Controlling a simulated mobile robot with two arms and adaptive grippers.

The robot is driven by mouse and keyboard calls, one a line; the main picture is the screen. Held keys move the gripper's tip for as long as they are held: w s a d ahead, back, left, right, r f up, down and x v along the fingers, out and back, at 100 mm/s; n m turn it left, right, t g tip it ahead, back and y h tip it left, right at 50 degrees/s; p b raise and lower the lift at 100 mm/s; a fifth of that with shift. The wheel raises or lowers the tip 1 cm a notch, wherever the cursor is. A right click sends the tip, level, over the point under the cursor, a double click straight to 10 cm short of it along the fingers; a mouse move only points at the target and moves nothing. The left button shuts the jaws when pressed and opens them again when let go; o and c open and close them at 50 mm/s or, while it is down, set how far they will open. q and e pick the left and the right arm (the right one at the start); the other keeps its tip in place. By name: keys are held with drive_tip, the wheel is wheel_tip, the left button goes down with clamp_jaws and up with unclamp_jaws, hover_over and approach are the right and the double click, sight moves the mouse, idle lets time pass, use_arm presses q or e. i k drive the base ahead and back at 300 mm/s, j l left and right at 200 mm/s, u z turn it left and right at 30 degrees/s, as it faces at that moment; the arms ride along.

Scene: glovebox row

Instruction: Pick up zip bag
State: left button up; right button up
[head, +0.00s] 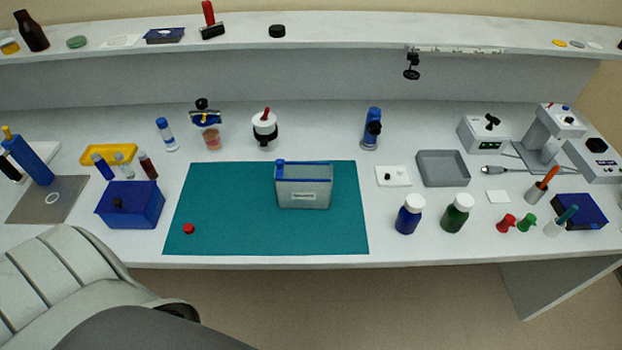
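The zip bag (304,184) appears to be the grey, see-through, box-shaped piece with a blue top edge and a small pale label on its front. It stands on the teal mat (230,225), near the mat's right side and toward its back. Nothing touches or covers it. Neither of my grippers is in the head view. Only pale and dark parts of my own body show at the lower left.
A red cap (188,228) lies at the mat's lower left. A blue box (130,204) stands left of the mat. A blue bottle (409,214), a green bottle (457,212) and a grey tray (442,168) are to the right. The mat's front middle is clear.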

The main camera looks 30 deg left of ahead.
sight(303, 185)
drive_tip(key=u, duration=1.15)
drive_tip(key=i+l+z, duration=0.1)
drive_tip(key=i, duration=0.15)
drive_tip(key=l, duration=0.4)
drive_tip(key=u, duration=0.05)
